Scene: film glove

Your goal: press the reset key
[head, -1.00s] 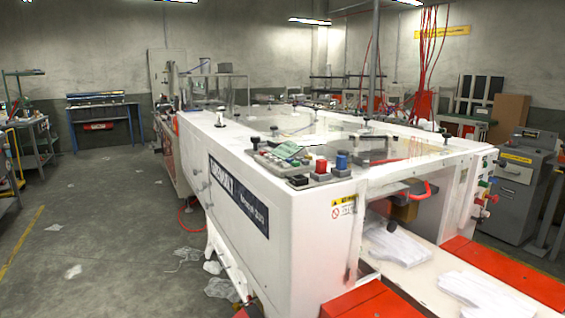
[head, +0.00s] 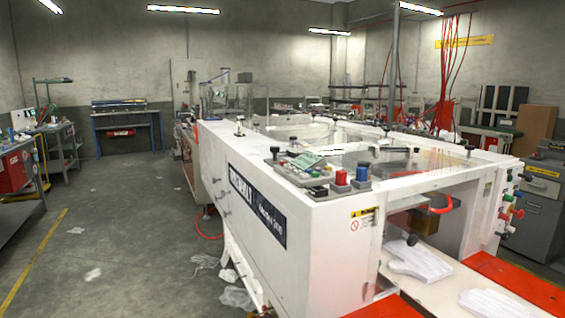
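A control panel (head: 315,180) sits on the near top corner of a long white machine (head: 330,235). It carries several keys and knobs, among them a red knob (head: 341,178), a blue knob (head: 362,174) and a green patch (head: 306,160). The labels are too small to read, so I cannot tell which one is the reset key. Neither of my grippers shows in the head view.
The floor (head: 120,230) left of the machine is open, with scattered scraps and a white film heap (head: 236,297). White gloves (head: 418,262) lie on the machine's front shelf. A red cabinet (head: 14,170) stands at the left and a grey cabinet (head: 545,200) at the right.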

